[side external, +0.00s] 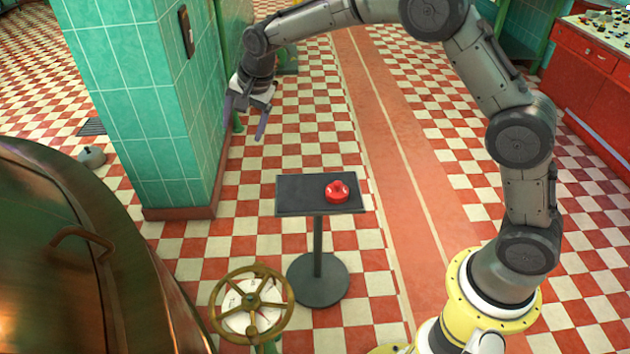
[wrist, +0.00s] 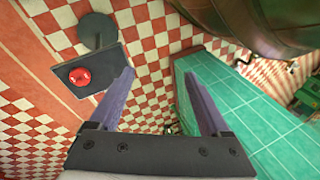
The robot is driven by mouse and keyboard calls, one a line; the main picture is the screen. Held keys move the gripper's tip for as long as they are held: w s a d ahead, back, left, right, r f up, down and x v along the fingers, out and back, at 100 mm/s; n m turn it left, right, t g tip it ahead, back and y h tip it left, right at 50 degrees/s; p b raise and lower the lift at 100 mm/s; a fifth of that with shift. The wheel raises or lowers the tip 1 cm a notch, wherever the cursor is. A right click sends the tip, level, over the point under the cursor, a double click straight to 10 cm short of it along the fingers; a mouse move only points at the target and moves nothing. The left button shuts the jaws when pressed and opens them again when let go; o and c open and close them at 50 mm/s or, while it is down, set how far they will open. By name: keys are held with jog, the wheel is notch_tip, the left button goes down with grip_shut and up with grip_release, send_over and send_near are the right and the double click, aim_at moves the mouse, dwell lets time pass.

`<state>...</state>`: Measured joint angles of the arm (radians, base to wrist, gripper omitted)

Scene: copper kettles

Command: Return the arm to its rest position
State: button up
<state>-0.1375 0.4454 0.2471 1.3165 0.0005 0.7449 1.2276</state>
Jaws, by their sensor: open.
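My gripper (side external: 252,118) hangs in the air at the upper left of the side external view, pointing down. It is beyond the small stand and near the green tiled pillar. In the wrist view its two purple fingers (wrist: 160,92) are spread apart with nothing between them. My arm arches from the yellow base at the lower right over to the gripper. No held object shows in either view.
A black stand (side external: 290,197) bears a red button (side external: 337,191). The green pillar (side external: 150,110) is close to my gripper's left. A brass handwheel (side external: 252,303) and copper kettle (side external: 70,270) are at the lower left. A red cabinet (side external: 590,75) stands at right. Checkered floor is open between.

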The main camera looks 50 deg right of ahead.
jog(key=s+d+r+n+t, duration=0.1)
jog(key=s+d+r+n, duration=0.15)
jog(key=s+r, duration=0.75)
jog(key=s+d+r+n+t, duration=0.15)
jog(key=s+d+r, duration=0.25)
jog(key=s+r, duration=0.65)
jog(key=s+f+n, duration=0.4)
jog(key=s+f, duration=0.2)
jog(key=s, duration=0.4)
jog(key=s+d+f+n+g, duration=0.1)
jog(key=s+f+n, duration=0.3)
jog(key=s, duration=0.6)
notch_tip(320, 180, down, 2)
jog(key=shift+s+d+f+h, duration=0.15)
jog(key=shift+s+d+h, duration=0.05)
jog(key=shift+h, duration=0.1)
